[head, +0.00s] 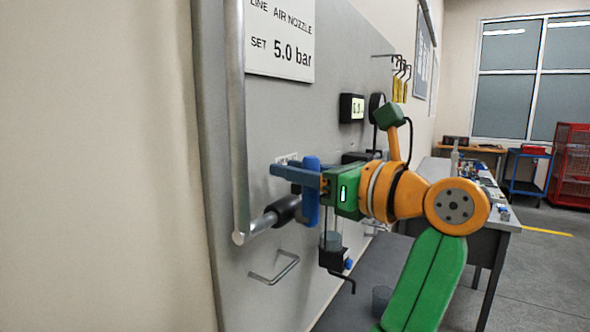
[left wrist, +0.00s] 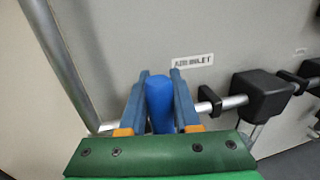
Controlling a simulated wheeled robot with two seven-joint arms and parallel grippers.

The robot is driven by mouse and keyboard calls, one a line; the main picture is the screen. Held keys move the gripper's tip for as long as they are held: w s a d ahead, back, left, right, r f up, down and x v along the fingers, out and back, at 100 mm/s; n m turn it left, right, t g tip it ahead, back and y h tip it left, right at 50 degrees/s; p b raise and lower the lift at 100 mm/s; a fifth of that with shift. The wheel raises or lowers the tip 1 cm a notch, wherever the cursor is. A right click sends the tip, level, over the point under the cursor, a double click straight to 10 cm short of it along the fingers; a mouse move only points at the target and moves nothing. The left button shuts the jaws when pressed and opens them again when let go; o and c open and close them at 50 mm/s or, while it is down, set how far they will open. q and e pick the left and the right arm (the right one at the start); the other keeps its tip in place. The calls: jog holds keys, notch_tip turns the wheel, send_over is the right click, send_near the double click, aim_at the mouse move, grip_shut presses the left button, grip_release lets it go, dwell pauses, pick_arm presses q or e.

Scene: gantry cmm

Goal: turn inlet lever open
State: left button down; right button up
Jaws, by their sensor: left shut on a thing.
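The inlet lever is a blue handle (head: 311,200) on the pipe fixed to the grey panel. It stands upright, crosswise to the pipe. My left gripper (head: 287,177) is at the lever, with its blue-grey fingers around the handle's upper part. In the left wrist view, the blue lever (left wrist: 159,104) lies between the two fingers of the left gripper (left wrist: 160,76), which are shut on it. The fingers partly hide the handle, and the valve body behind is mostly hidden. My right gripper does not show.
A label reading air inlet (left wrist: 193,62) is on the panel. A grey pipe (head: 237,120) runs down the panel's left side to an elbow. A black block (left wrist: 262,95) sits farther along the line. A gauge (head: 351,108) and a wire handle (head: 275,270) are nearby.

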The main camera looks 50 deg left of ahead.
pick_arm(q)
jog(key=shift+w, duration=0.1)
dwell(0.7)
jog(key=shift+w+r+m+p, duration=0.1)
jog(key=shift+w+m+p, duration=0.1)
jog(key=shift+m+p, duration=0.4)
jog(key=shift+w+a+m+h+p, duration=0.25)
jog(key=shift+w+m+p, duration=0.3)
jog(key=shift+m+p, duration=0.5)
jog(key=shift+w+a+f+m+g+h+p, duration=0.1)
jog(key=shift+w+f+m+g+h+p, duration=0.1)
jog(key=shift+w+f+m+p, duration=0.5)
jog(key=shift+w+a+f+m+g+h+p, duration=0.15)
jog(key=shift+w+m+p, duration=0.1)
jog(key=shift+m+p, duration=0.8)
jog(key=shift+d, duration=0.1)
jog(key=c, duration=0.6)
grip_release()
